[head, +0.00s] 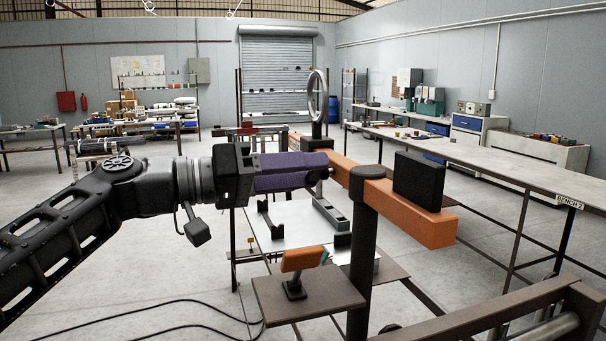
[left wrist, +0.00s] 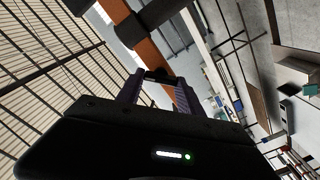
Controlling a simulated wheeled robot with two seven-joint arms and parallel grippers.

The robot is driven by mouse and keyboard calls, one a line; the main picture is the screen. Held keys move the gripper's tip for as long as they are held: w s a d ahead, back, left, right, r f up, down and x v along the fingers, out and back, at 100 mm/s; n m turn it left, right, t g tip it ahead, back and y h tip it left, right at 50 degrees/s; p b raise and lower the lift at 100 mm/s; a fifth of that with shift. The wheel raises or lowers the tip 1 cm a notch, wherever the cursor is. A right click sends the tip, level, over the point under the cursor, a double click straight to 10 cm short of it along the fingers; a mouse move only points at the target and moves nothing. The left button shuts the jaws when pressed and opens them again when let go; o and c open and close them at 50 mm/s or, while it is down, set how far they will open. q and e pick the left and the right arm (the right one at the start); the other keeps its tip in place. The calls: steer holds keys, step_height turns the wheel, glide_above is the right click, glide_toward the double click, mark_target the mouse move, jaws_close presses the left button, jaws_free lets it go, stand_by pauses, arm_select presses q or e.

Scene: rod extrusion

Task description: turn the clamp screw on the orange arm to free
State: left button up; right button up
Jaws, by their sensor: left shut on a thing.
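The orange arm (head: 425,226) is a long bar running from the back left to the front right on a dark post (head: 361,262). My left gripper (head: 326,169) reaches in from the left, its purple fingers against the near side of the bar. In the left wrist view the fingers (left wrist: 160,80) close around a dark knob (left wrist: 157,74), the clamp screw, in front of the orange arm (left wrist: 150,54). The fingers hide most of the screw in the head view. My right gripper is in neither view.
A black block (head: 418,181) sits on the bar's front end. A metal ring (head: 318,95) stands upright behind the fingers. Below are a brown plate (head: 335,298) with a small orange-topped stand (head: 302,260) and a pale table (head: 290,222). A long bench (head: 500,165) runs along the right.

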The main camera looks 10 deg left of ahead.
arm_select(q)
steer(key=n, duration=0.6)
steer(key=n+p, duration=0.1)
steer(key=n, duration=0.2)
steer(key=shift+f, duration=0.25)
steer(key=shift+n, duration=0.3)
steer(key=o, duration=1.4)
steer(key=shift+b+v, duration=0.75)
steer(key=shift+v, duration=3.2)
steer(key=shift+w, duration=0.1)
